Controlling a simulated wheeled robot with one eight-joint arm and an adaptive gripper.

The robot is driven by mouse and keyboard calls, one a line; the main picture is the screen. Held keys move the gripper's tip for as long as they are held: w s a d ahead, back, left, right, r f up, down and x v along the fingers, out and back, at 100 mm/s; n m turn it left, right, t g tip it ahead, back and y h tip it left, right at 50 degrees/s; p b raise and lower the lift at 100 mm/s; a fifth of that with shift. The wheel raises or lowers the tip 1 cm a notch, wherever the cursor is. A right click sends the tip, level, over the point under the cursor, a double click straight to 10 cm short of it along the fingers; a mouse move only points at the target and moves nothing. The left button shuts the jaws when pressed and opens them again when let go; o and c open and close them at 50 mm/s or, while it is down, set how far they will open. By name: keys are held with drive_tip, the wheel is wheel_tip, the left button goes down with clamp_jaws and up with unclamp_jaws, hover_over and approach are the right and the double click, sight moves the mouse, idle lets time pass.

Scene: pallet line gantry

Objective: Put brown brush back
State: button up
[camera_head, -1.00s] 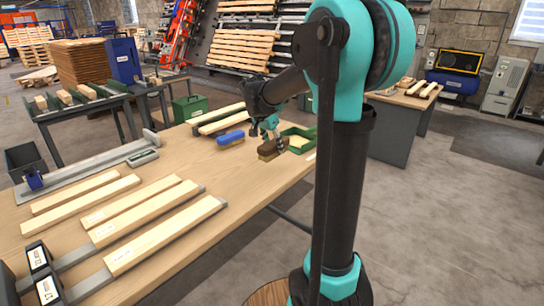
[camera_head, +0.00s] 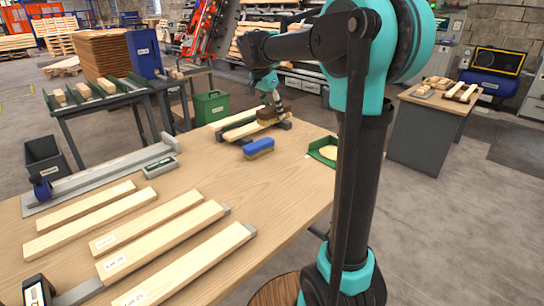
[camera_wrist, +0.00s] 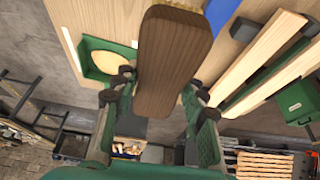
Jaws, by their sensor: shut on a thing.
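The brown brush (camera_head: 270,113) has a wooden back and pale bristles. My gripper (camera_head: 272,99) is shut on it, above the far end of the workbench (camera_head: 200,180), by the planks there. In the wrist view the brown brush (camera_wrist: 173,60) lies between the fingers of my gripper (camera_wrist: 158,92), with a little bristle showing at the top. The head view does not clearly show any gap between brush and planks. The blue brush (camera_head: 259,148) lies on the bench nearer the camera. A green tray (camera_head: 318,155) with a tan thing in it sits at the bench's right edge.
Planks on dark rails (camera_head: 245,128) lie at the bench's far end. Several long planks (camera_head: 160,225) cover the near left. A grey rail fixture (camera_head: 100,175) runs along the left edge. A green box (camera_head: 211,107) stands beyond the bench. The middle right of the bench is bare.

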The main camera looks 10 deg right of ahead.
sight(263, 125)
wheel_tip(263, 125, down, 18)
drive_tip(key=shift+f, duration=0.1)
idle(0.4)
drive_tip(key=shift+f, duration=0.1)
drive_tip(key=o, duration=1.1)
drive_tip(key=v, duration=1.2)
drive_tip(key=shift+d+r, duration=0.1)
drive_tip(key=shift+r, duration=0.1)
